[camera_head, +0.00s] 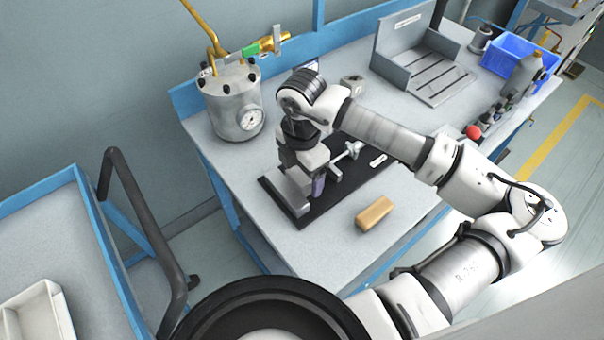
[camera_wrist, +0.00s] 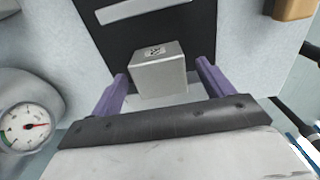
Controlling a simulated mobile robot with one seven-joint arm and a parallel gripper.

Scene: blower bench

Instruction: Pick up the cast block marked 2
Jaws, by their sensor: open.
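In the wrist view a grey cast block (camera_wrist: 158,75) sits at the near end of a black base plate. A dark mark shows on its top, too small to read surely as a 2. My gripper (camera_wrist: 160,84) is open, its two purple fingers on either side of this block, with gaps visible. In the head view my gripper (camera_head: 312,187) points down over the black plate (camera_head: 306,216). A grey blocky shape (camera_head: 291,190) shows beside it there, partly covered; I cannot tell surely whether it is the same block.
A tan block (camera_head: 375,213) lies right of the plate. A metal pressure pot (camera_head: 232,105) with a gauge stands behind left. A small grey block (camera_head: 352,85) sits farther back, near a slotted grey fixture (camera_head: 430,75). A blue bin (camera_head: 510,58) stands at the far right.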

